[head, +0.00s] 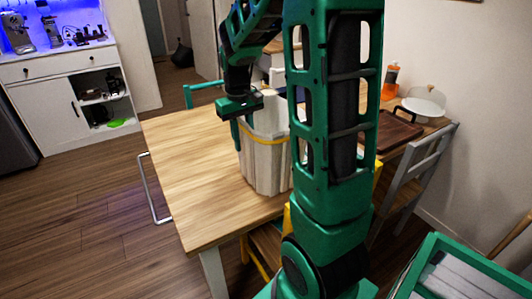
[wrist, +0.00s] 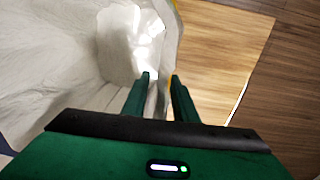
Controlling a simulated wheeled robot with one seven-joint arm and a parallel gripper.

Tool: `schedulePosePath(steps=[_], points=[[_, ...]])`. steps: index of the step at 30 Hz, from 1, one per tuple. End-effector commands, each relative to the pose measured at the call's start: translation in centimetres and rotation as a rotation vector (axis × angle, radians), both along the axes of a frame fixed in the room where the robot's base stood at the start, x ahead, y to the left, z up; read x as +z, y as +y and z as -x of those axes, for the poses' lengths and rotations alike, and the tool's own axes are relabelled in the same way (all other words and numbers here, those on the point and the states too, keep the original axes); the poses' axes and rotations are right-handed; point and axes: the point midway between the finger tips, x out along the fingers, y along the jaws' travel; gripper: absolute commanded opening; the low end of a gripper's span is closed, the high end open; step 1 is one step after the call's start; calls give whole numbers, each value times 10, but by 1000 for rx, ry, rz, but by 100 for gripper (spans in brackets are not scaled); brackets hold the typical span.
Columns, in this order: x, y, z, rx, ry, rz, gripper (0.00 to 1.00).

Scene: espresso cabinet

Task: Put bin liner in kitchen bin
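The kitchen bin (head: 262,168) stands upright on the wooden table. It looks pale and ribbed, with a yellow band (head: 262,140) around its upper part. White liner film (wrist: 55,60) fills the left of the wrist view, spread inside the bin; its lower part is out of view. My gripper (wrist: 160,80) points down at the bin's left rim in the head view. Its two fingers straddle the rim, with a strip of pale film or wall between them. I cannot tell whether they press on it. Part of the bin is hidden behind my arm.
The table (head: 180,150) is clear to the left of the bin. A dark wooden tray (head: 395,133), a glass dome (head: 425,104) and an orange bottle (head: 390,80) stand at the table's far right. A grey chair (head: 412,180) stands at the right side.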

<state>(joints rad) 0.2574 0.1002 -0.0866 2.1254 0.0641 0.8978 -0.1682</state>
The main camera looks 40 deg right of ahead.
Motion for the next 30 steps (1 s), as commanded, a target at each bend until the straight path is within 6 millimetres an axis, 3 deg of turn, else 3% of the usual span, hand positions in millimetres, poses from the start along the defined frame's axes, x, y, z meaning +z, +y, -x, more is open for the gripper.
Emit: schedulePosePath(steps=[5, 13, 16, 17, 30], points=[[-18, -1, 0, 0, 1, 0, 26], [-20, -1, 0, 0, -1, 0, 26], [-20, -1, 0, 0, -1, 0, 2], [-20, -1, 0, 0, -1, 0, 0], [-19, -1, 0, 0, -1, 0, 0]])
